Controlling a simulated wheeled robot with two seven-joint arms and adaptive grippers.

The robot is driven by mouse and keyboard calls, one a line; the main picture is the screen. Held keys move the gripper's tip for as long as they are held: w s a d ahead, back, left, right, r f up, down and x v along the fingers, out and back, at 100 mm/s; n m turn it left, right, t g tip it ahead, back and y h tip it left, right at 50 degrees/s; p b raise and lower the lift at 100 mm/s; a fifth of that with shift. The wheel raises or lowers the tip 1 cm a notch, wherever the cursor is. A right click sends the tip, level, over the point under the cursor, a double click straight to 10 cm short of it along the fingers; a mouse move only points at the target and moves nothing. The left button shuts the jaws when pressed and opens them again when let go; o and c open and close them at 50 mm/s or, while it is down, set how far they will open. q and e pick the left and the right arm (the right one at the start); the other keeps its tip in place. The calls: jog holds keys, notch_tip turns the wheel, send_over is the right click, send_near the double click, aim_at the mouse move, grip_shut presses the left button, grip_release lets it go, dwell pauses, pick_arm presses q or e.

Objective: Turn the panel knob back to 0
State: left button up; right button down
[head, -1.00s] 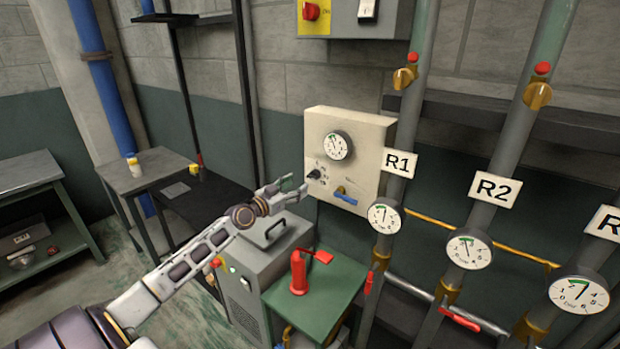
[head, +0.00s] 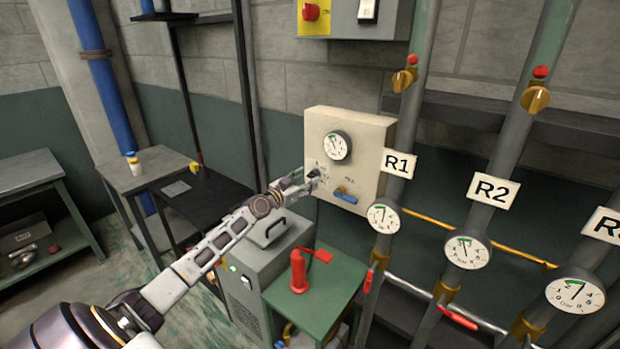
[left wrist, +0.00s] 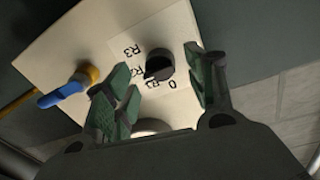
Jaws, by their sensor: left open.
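The panel (head: 370,150) is a cream box on the wall with a round gauge (head: 337,146) and a blue-handled valve (head: 345,195). Its small black knob (head: 313,174) sits low on the left of the front. In the left wrist view the knob (left wrist: 160,65) has marks 0, R2 and R3 around it; one mark is partly covered. My left gripper (head: 303,181) is open in front of the panel. Its green-padded fingers (left wrist: 160,88) lie on either side of the knob in the wrist view, with no clear contact. My right gripper is not in view.
Pipes with gauges and the labels R1 (head: 397,163) and R2 (head: 494,190) rise right of the panel. A grey switch box (head: 355,18) hangs above.

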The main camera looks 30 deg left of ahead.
aim_at(313, 175)
pick_arm(q)
jog(key=shift+w+d, duration=0.1)
jog(key=shift+w, duration=1.1)
jog(key=c, duration=1)
